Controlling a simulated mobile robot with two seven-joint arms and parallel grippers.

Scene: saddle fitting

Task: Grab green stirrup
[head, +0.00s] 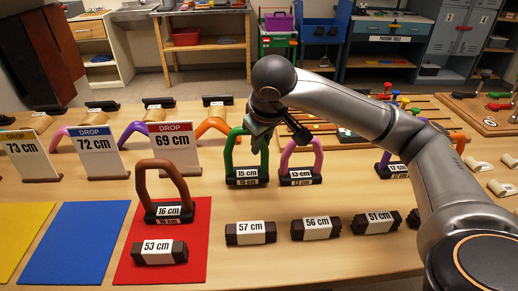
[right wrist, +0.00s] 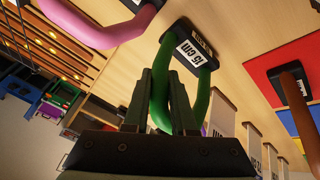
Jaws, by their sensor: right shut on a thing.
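The green stirrup (head: 229,157) stands upright on the table, on a dark base labelled 15 cm. My right gripper (head: 262,137) reaches down to its arch from above and covers part of it. In the right wrist view the gripper (right wrist: 165,85) is shut on the top bar of the green stirrup (right wrist: 203,88), with a finger on either side. The base (right wrist: 195,52) points away from the gripper. My left gripper is out of view.
A pink stirrup (head: 317,158) labelled 13 cm stands close to the right. A brown stirrup (head: 143,185) labelled 16 cm stands on a red mat (head: 195,235) at front left. Drop signs (head: 172,148) stand left. Dark labelled blocks (head: 250,233) lie in front.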

